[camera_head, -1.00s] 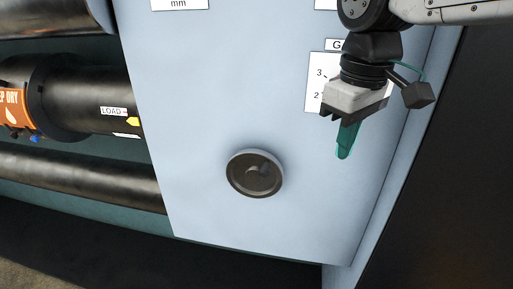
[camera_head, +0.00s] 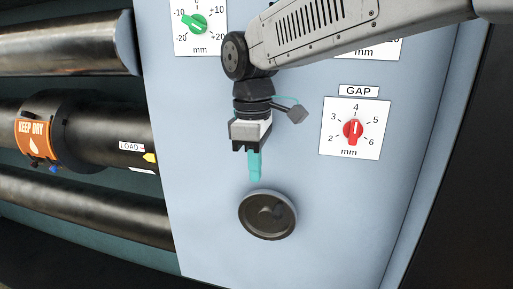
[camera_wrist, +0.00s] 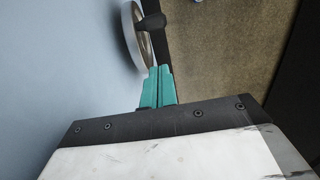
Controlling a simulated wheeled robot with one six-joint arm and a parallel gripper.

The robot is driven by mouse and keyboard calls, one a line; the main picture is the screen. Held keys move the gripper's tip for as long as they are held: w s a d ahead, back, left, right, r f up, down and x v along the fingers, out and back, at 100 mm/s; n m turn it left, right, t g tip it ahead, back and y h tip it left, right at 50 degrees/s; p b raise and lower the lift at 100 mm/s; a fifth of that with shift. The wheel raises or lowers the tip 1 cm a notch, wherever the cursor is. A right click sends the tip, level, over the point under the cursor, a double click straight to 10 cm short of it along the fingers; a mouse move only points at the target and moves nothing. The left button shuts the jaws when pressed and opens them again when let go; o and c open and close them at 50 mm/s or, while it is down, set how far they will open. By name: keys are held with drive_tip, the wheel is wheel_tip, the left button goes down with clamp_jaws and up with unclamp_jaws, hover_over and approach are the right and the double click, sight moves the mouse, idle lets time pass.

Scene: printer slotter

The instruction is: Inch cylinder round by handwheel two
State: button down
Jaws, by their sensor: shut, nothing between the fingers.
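The dark round handwheel (camera_head: 267,215) is mounted on the lower part of the pale blue panel; no number shows on it. In the wrist view the handwheel (camera_wrist: 138,38) is seen edge-on, with its knob-like handle (camera_wrist: 152,22) sticking out to the right. My gripper (camera_head: 255,177) points down just above the wheel's rim in the head view, with its teal fingers together. In the wrist view my gripper's fingertips (camera_wrist: 159,70) are shut and empty, just short of the wheel. The cylinder (camera_head: 95,130) is black with a "LOAD" label and an orange "KEEP DRY" band.
A red GAP dial (camera_head: 353,130) sits right of my gripper, pointing near 4. A green dial (camera_head: 198,23) marked in mm is at the upper left of the panel. Bare metal rollers (camera_head: 65,45) lie left of the panel. The panel around the wheel is clear.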

sight(275, 195)
drive_tip(key=f, duration=0.1)
drive_tip(key=d+f, duration=0.1)
drive_tip(key=f, duration=0.1)
drive_tip(key=d+f, duration=0.1)
drive_tip(key=f, duration=0.1)
drive_tip(key=shift+s+d, duration=0.15)
drive_tip(key=shift+s, duration=0.25)
drive_tip(key=shift+s+d+f, duration=0.1)
drive_tip(key=shift+d+f, duration=0.2)
drive_tip(key=shift+f, duration=0.05)
drive_tip(key=shift+s+d+y, duration=0.15)
drive_tip(key=shift+d+y, duration=0.1)
drive_tip(key=shift+y, duration=0.15)
drive_tip(key=shift+d, duration=0.1)
drive_tip(key=shift+d+f, duration=0.1)
